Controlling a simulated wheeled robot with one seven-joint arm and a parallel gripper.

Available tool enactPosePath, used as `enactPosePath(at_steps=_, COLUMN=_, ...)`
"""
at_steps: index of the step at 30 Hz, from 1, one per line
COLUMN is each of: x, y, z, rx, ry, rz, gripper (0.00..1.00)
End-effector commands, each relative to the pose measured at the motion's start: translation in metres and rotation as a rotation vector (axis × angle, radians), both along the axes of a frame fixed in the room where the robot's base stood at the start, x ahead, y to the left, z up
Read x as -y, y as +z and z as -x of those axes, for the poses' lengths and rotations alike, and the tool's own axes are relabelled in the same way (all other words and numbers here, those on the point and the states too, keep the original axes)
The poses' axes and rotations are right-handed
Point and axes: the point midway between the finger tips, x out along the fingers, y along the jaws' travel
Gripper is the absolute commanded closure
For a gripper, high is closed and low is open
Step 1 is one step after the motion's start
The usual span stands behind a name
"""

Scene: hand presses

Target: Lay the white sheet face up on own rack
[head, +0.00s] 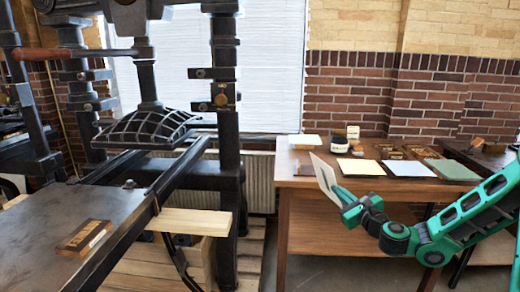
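The white sheet (324,178) is held up and tilted steeply in front of the wooden desk's left part. My gripper (344,197), green and dark grey, reaches in from the right and appears shut on the sheet's lower right edge. Which face of the sheet is up cannot be told. No rack is clearly recognisable. Flat pieces lie in a row on the desk: a cream one (361,167), a pale blue one (408,168) and a green one (452,169).
The wooden desk (300,171) also carries a white slab (305,140), a dark round container (338,145) and wooden trays (392,152) at the back. A black hand press (228,130) stands left. A wooden block (84,237) lies on its bed (40,215).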

Motion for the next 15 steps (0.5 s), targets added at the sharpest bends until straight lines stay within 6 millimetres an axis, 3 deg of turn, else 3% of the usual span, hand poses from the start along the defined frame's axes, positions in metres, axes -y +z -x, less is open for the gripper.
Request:
enactPosePath(at_steps=9, x=0.0000, y=0.0000, z=0.0000, rx=-0.094, ry=-0.001, rz=-0.305, gripper=1.00)
enactPosePath(at_steps=15, x=0.0000, y=0.0000, z=0.0000, rx=-0.116, ry=-0.001, rz=-0.375, gripper=1.00)
